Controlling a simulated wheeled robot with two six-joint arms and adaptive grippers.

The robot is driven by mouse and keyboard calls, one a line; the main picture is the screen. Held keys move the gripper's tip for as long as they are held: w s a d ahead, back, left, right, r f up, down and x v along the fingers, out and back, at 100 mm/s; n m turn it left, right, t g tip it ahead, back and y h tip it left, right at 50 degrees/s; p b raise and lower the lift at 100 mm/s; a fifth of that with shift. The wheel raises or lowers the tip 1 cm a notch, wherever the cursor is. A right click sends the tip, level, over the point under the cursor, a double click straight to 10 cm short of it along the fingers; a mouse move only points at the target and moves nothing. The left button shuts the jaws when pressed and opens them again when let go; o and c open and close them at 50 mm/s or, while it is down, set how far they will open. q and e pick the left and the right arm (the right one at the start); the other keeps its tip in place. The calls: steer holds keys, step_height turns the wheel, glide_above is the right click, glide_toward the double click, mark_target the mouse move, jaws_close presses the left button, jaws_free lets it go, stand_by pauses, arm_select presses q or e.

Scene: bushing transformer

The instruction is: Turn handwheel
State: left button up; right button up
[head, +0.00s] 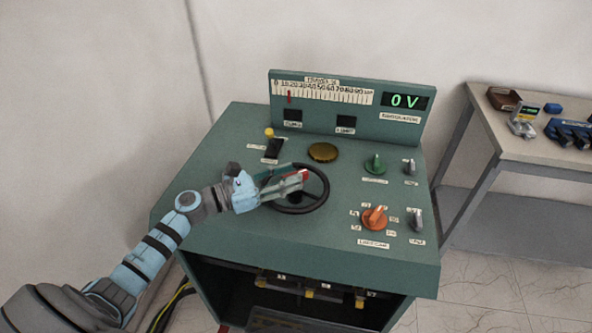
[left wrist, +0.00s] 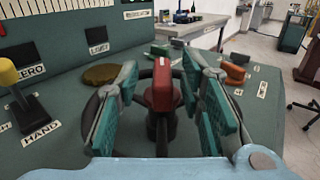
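The black handwheel (head: 318,206) lies on the sloping top of the green control desk, and part of it shows in the left wrist view behind my fingers. A red knob (left wrist: 162,86) stands upright at the wheel. My left gripper (head: 295,180) reaches over the wheel from the left. In the left wrist view its two teal-padded fingers (left wrist: 162,105) are apart, one on each side of the red knob, with gaps visible between pads and knob. The fingers hide part of the wheel in the head view. My right gripper is in neither view.
The green desk's display (head: 405,102) reads 0 V, beside a scale with a red pointer (head: 290,97). Around the wheel are a yellow-tipped lever (head: 270,134), a brass cap (head: 323,152), a green knob (head: 375,164) and an orange knob (head: 374,217). A side table (head: 480,119) holds tools.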

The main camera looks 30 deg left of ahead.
arm_select(q)
steer(key=shift+w+d+r, duration=0.1)
steer(key=shift+w+d, duration=0.3)
steer(key=shift+w, duration=0.2)
steer(key=shift+w+d, duration=0.25)
steer(key=shift+d, duration=0.15)
steer(key=shift+c, duration=0.2)
jaws_close()
